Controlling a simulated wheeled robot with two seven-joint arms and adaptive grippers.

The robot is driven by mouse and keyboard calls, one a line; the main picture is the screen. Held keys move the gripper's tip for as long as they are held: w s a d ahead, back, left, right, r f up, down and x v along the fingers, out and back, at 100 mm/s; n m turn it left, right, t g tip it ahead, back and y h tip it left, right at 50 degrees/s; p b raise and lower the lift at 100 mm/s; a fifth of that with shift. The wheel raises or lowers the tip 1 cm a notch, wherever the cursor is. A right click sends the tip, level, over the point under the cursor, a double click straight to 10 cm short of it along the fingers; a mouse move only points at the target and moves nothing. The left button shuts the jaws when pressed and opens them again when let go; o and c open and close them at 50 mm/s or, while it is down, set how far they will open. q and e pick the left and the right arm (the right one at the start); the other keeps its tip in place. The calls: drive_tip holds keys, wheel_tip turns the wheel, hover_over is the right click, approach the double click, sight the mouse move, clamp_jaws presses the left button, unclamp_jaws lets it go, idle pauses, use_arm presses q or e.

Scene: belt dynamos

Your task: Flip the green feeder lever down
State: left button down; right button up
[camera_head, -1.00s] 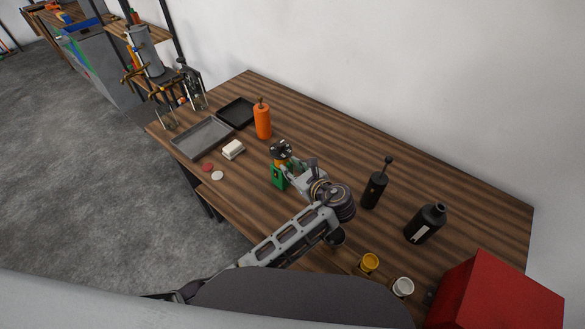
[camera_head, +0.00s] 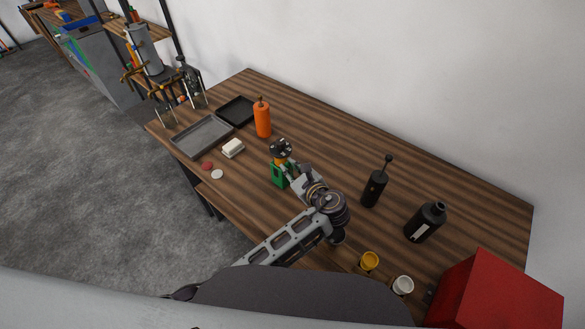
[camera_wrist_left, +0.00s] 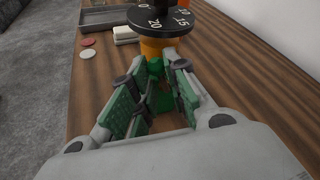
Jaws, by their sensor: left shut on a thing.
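A small device with a green base (camera_head: 279,176), an orange neck and a black numbered dial (camera_head: 281,149) stands on the wooden table (camera_head: 340,145). In the left wrist view the dial (camera_wrist_left: 162,20) and orange neck (camera_wrist_left: 160,46) rise just beyond my fingers. My left gripper (camera_head: 292,181) is at the device's near side. In the left wrist view its green-padded fingers (camera_wrist_left: 154,90) are shut on a green part (camera_wrist_left: 155,70) below the neck, apparently the feeder lever. The fingers hide most of that part, so its angle is unclear. My right gripper does not show.
Left of the device are a white block (camera_head: 233,148), red and white discs, a grey tray (camera_head: 185,152) and an orange bottle (camera_head: 262,120). Black bottles (camera_head: 374,188), yellow and white cups and a red box (camera_head: 495,295) stand to the right.

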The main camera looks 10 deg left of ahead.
use_arm(q)
drive_tip(key=n+t+b, duration=0.1)
drive_tip(key=n, duration=0.1)
drive_tip(key=s+a+f+n+t+b, duration=0.1)
drive_tip(key=shift+s+f+n, duration=0.2)
drive_tip(key=shift+n, duration=0.2)
drive_tip(key=shift+t, duration=0.3)
drive_tip(key=c, duration=1.6)
unclamp_jaws()
drive_tip(key=shift+r, duration=0.15)
